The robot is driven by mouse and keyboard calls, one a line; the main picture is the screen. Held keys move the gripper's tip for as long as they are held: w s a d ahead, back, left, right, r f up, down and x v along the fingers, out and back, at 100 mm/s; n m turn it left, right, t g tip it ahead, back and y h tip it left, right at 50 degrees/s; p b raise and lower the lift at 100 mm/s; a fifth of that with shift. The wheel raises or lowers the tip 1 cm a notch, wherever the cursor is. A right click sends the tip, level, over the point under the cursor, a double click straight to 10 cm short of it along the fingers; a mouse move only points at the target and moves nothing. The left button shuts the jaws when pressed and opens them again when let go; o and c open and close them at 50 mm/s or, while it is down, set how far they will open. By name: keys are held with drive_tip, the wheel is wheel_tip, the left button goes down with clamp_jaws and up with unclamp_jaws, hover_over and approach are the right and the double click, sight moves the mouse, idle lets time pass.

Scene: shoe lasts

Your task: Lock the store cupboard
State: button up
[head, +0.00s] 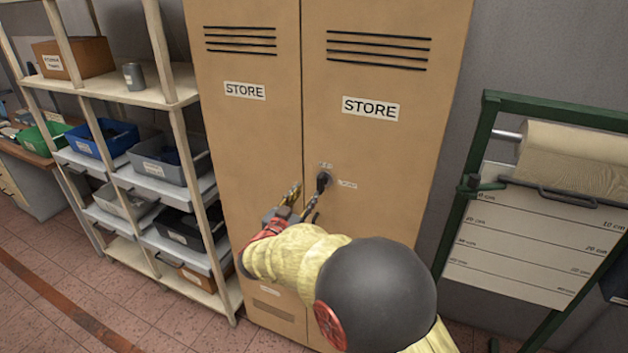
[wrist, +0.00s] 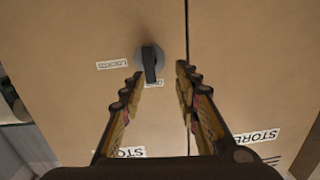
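The store cupboard (head: 270,130) is a tan two-door cabinet with its doors shut. A dark turn knob (head: 322,181) sits on the right door near the seam. In the wrist view the knob (wrist: 151,63) has a grey round base, and its black bar points toward a small label (wrist: 155,83) too blurred to read surely. Another label, seemingly LOCKED (wrist: 112,65), lies to its left there; it also shows right of the knob in the head view (head: 347,184). My gripper (head: 306,190) is open and empty; in the wrist view its fingertips (wrist: 160,70) are near the knob, not closed on it.
A shelf rack (head: 190,150) with several bins stands left of the cupboard. A green-framed paper roll stand (head: 470,185) stands to the right. The tiled floor (head: 50,300) is clear at the lower left.

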sight(319, 182)
drive_tip(key=shift+h, duration=0.6)
drive_tip(key=x, duration=0.2)
drive_tip(key=r+x, duration=0.1)
drive_tip(key=x, duration=0.2)
drive_tip(key=d+b+x, duration=0.1)
drive_tip(key=x, duration=0.2)
drive_tip(key=shift+s+d+r, duration=0.1)
drive_tip(key=shift+s+r, duration=0.1)
drive_tip(key=shift+s, duration=0.05)
drive_tip(key=shift+c, duration=0.5)
clamp_jaws()
